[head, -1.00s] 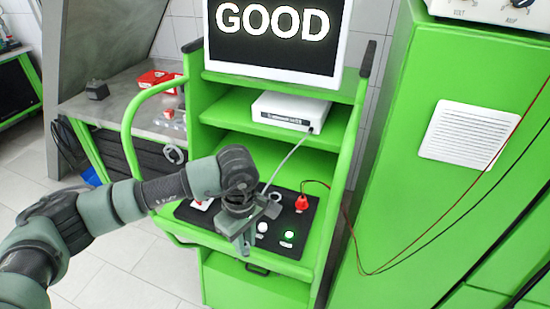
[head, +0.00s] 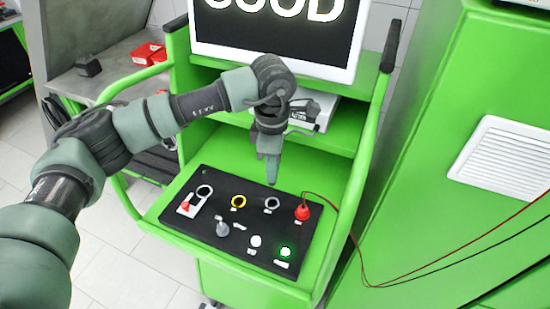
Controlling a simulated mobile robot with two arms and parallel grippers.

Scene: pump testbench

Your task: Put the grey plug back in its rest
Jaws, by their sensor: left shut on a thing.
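My left gripper (head: 270,178) points down above the back of the black control panel (head: 180,224), near a grey-ringed hole (head: 271,203). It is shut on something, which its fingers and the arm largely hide. A thin grey cable (head: 300,131) runs from the white box to the gripper, so the held thing seems to be the grey plug. The gripper is above the panel and apart from the ring. A yellow-ringed hole (head: 238,201) and a dark-ringed hole (head: 203,191) are to the left, both empty. My right gripper is out of view.
A red plug (head: 302,212) with red and black cables stands at the panel's right. A grey knob (head: 222,228), white button (head: 255,241) and lit green button (head: 285,252) are in front. The white box (head: 322,110) and monitor (head: 280,38) stand behind. Green side rails flank the panel.

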